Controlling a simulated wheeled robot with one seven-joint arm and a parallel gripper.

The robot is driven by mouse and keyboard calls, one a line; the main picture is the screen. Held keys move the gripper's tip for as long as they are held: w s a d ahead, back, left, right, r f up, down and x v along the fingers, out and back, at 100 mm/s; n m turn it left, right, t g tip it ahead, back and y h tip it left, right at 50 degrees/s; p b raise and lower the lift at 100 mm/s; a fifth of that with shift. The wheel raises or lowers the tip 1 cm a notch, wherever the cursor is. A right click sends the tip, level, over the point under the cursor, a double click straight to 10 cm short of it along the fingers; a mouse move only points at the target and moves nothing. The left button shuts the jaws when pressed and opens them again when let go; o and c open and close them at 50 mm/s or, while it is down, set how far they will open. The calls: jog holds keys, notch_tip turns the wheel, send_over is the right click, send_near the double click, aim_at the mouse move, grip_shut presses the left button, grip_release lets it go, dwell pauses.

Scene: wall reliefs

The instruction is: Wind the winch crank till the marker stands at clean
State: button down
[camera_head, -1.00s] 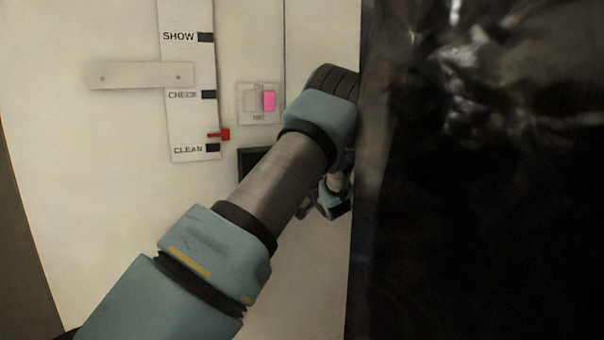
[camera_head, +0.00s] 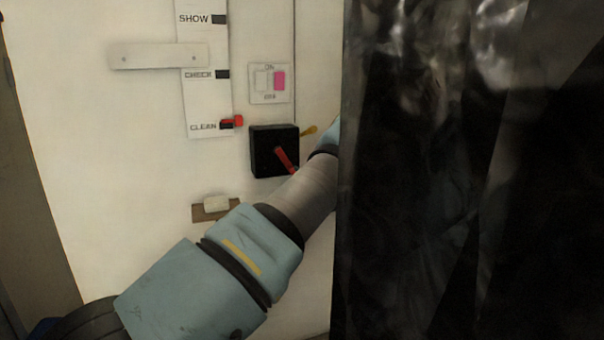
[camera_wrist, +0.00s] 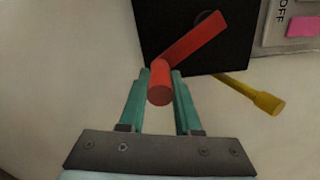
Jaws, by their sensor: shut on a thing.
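The red marker (camera_head: 232,121) stands beside the black CLEAN mark, overlapping it and perhaps slightly above its middle. The scale board (camera_head: 207,100) carries SHOW, CHECK and CLEAN labels. The black winch box (camera_head: 262,139) has a red crank (camera_head: 285,158), its arm pointing down and right in the head view. In the wrist view, my gripper (camera_wrist: 161,82) is shut on the red crank handle (camera_wrist: 160,94), which sits between the teal fingers. The crank arm (camera_wrist: 193,41) runs up and right to the black box. My gripper is hidden in the head view.
A yellow lever (camera_head: 308,131) sticks out right of the box; it also shows in the wrist view (camera_wrist: 255,97). An on/off switch with a pink rocker (camera_head: 280,81) is above. A small ledge (camera_head: 214,207) is below. A dark, glossy sheet (camera_head: 420,190) fills the right side.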

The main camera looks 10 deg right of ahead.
jog(key=shift+s+a+f+m+b, duration=0.15)
jog(key=shift+a+f+m+b, duration=0.1)
jog(key=shift+a+m, duration=0.5)
jog(key=shift+s+a+f+m+b, duration=0.15)
jog(key=shift+a+m, duration=0.25)
jog(key=shift+m, duration=0.5)
jog(key=shift+s+a+f+m+b, duration=0.15)
jog(key=shift+a+f+m, duration=0.15)
jog(key=shift+a+m, duration=0.45)
jog(key=shift+d, duration=0.1)
jog(key=c, duration=0.6)
grip_release()
jog(key=shift+w, duration=0.1)
jog(key=shift+r, duration=0.1)
jog(key=b, duration=0.3)
send_near(282, 148)
jog(key=w, duration=0.4)
jog(key=shift+w+a, duration=0.15)
jog(key=shift+a, duration=0.25)
